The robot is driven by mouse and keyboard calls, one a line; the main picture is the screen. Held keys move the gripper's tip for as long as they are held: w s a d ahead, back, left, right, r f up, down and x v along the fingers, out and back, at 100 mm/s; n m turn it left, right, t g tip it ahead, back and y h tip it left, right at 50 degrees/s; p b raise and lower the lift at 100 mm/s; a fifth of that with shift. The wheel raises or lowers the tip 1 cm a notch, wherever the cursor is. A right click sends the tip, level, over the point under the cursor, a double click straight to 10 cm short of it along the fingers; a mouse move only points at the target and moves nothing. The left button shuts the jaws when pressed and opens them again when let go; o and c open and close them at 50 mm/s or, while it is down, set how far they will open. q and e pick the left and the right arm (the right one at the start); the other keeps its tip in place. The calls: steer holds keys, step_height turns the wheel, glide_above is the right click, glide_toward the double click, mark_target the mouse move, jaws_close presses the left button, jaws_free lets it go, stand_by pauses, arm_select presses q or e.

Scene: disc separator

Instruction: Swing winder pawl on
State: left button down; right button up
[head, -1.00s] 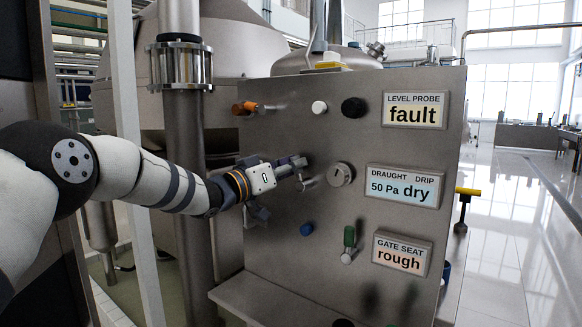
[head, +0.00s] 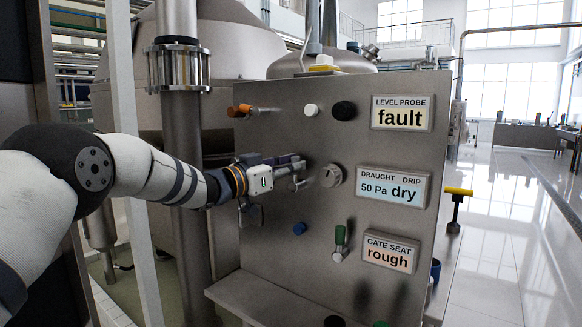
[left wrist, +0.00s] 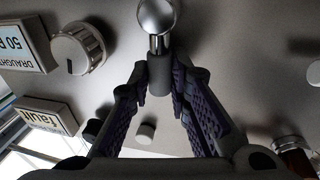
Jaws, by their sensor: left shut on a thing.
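The metal part that I take for the winder pawl (left wrist: 158,18) shows a shiny round end and a stem with a grey sleeve in the left wrist view. In the head view it is a small metal lever (head: 297,183) on the panel, left of the round dial (head: 331,175), partly hidden by my fingers. My left gripper (head: 297,165) is at this lever. In the wrist view the left fingers (left wrist: 159,90) are closed in on the grey sleeve from both sides. How the pawl joins the panel is hidden. My right gripper is not in view.
The steel panel (head: 390,255) also bears an orange handle (head: 245,109), white (head: 311,110) and black (head: 344,110) knobs, a blue button (head: 300,228) and a green-handled lever (head: 340,238). Its displays read fault, 50 Pa dry and rough. A ledge (head: 232,292) juts out below.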

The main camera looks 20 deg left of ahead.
arm_select(q)
steer(key=c, duration=1.5)
jaws_free()
steer(key=v, duration=1.2)
